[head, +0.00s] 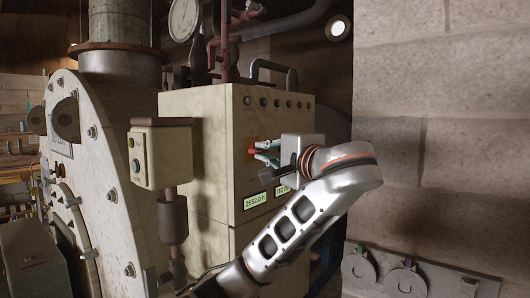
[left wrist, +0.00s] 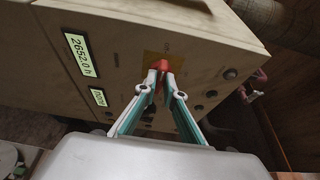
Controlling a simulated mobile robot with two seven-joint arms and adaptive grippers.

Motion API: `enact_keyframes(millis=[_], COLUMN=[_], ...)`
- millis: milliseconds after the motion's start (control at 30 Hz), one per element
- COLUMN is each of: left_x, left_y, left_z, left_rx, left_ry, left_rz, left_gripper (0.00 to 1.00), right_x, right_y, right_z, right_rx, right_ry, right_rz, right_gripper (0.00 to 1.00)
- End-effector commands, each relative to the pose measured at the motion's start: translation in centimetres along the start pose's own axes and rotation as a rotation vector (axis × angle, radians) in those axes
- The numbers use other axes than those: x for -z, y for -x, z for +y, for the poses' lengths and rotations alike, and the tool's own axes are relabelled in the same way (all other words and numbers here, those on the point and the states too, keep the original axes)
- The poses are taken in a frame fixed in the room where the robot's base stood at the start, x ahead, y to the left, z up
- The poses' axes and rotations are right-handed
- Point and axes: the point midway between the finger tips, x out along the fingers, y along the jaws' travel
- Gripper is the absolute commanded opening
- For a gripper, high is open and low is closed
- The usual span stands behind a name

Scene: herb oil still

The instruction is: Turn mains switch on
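The mains switch is a red knob (head: 252,151) on a yellow plate on the front of a cream control cabinet (head: 215,160). In the left wrist view the red knob (left wrist: 161,65) shows at the fingertips, in front of the yellow plate. My left gripper (head: 261,151) reaches the cabinet from the right, its teal and grey fingers closed in on the knob. In the left wrist view the fingertips (left wrist: 162,76) converge on the knob's sides and partly hide it. The knob's exact angle is hard to tell. My right gripper is not in view.
Two lit displays (head: 256,200) sit below the switch, and a row of small round knobs (head: 276,103) runs above it. A small box with buttons (head: 160,155) stands left of the cabinet. A block wall (head: 445,130) rises on the right.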

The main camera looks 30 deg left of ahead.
Motion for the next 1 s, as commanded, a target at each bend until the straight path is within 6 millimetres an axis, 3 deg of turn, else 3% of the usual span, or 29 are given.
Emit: enact_keyframes(millis=[467,1000], left_x=[0.01,0.2], left_y=[0.03,0.02], left_z=[-0.14,-0.57], left_rx=[-0.042,-0.224], left_ry=[-0.089,-0.527], left_rz=[0.001,0.003], left_gripper=[0.0,0.0], right_x=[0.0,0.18], right_y=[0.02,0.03], right_z=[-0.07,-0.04], right_rx=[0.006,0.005], right_ry=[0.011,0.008], right_rz=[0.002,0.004], right_gripper=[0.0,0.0])
